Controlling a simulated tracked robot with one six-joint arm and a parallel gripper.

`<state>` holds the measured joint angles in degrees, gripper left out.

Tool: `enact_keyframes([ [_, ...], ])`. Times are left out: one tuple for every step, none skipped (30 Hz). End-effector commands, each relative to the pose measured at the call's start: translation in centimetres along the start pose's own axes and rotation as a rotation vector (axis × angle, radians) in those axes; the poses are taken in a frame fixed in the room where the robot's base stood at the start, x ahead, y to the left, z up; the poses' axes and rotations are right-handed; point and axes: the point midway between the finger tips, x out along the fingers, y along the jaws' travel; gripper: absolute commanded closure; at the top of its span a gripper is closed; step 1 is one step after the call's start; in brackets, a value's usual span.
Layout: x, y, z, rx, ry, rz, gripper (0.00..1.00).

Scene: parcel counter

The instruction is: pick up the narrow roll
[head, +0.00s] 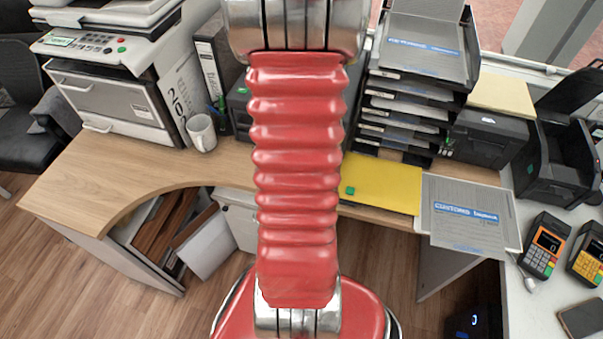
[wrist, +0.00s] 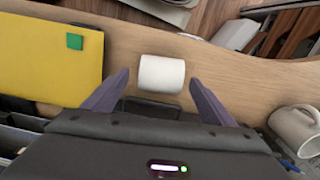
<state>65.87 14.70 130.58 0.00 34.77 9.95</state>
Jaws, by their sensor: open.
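A small white roll (wrist: 162,74) lies on the wooden desk in the wrist view. My gripper (wrist: 156,84) is open, with one dark finger to the left of the roll and the other to its right. The roll sits at the fingertips, between them or just beyond; I cannot tell how deep it is, and the fingers do not appear to touch it. In the head view my red arm hides the roll and the gripper.
A yellow folder (wrist: 50,58) lies left of the roll in the wrist view, and a white mug (wrist: 293,128) stands at the right. Paper trays (head: 405,105) and a printer (head: 112,85) stand on the desk (head: 110,170). Card terminals (head: 543,245) lie far right.

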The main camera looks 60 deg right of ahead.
Motion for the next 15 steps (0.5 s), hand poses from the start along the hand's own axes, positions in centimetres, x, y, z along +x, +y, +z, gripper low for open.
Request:
enact_keyframes([
  [0.6,-0.1,-0.1,-0.001,-0.002,0.000,0.22],
  [1.0,-0.1,-0.1,-0.001,-0.002,0.000,0.22],
  [1.4,-0.1,-0.1,0.000,-0.003,0.001,0.22],
  [1.8,-0.1,-0.1,0.000,-0.003,0.000,0.22],
  [2.1,-0.1,-0.1,0.000,-0.002,0.000,0.22],
  [2.5,-0.1,-0.1,0.000,-0.002,0.000,0.22],
  [2.7,-0.1,-0.1,0.000,-0.002,0.000,0.22],
  [2.9,-0.1,-0.1,0.000,-0.001,0.000,0.22],
  [3.0,-0.1,-0.2,0.000,0.000,0.000,0.22],
  [3.1,-0.1,-0.2,0.000,0.001,0.000,0.22],
  [3.1,-0.1,-0.2,0.000,0.001,0.000,0.22],
  [3.2,-0.1,-0.2,0.000,0.001,0.000,0.22],
  [3.1,-0.1,-0.2,0.000,0.001,0.000,0.22],
  [3.1,-0.1,-0.2,0.000,0.001,0.000,0.22],
  [3.1,-0.2,-0.2,0.000,0.001,0.000,0.22],
])
